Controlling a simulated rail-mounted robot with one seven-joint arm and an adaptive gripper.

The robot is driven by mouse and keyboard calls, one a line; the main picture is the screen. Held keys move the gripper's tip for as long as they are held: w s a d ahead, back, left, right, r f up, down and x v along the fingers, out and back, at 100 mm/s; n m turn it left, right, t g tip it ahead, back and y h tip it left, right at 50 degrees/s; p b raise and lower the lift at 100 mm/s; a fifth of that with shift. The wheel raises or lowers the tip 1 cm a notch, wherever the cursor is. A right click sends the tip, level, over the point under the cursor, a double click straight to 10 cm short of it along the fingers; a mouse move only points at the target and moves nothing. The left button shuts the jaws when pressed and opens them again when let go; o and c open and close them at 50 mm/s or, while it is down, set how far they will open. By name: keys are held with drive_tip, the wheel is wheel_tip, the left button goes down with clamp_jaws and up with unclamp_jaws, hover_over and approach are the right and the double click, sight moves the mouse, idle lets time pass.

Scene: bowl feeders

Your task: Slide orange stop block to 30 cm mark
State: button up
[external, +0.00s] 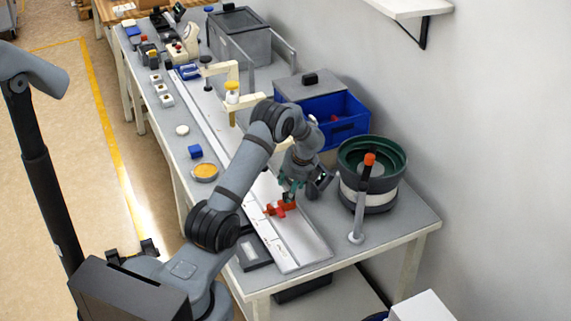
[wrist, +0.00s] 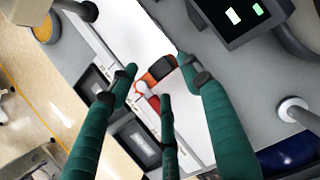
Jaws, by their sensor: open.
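The orange stop block (external: 281,209) sits on the long pale rail (external: 297,243), towards its near end. In the wrist view the block (wrist: 161,69) is orange with a dark part, with a red lever-like piece (wrist: 153,103) beside it. My gripper (external: 290,190) is low over the block. In the wrist view the green fingers of my gripper (wrist: 160,78) are spread apart around the block, and nothing is clearly gripped. Contact cannot be told. Scale marks along the rail are too small to read.
A bowl feeder (external: 370,190) and an upright post with an orange top (external: 369,159) stand to the right. A blue bin (external: 338,128) is behind. A dark display (wrist: 238,17) is close to the fingers.

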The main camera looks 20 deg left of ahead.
sight(279, 203)
drive_tip(key=shift+x, duration=1.65)
drive_tip(key=shift+c, duration=0.5)
clamp_jaws()
drive_tip(key=shift+w, duration=0.1)
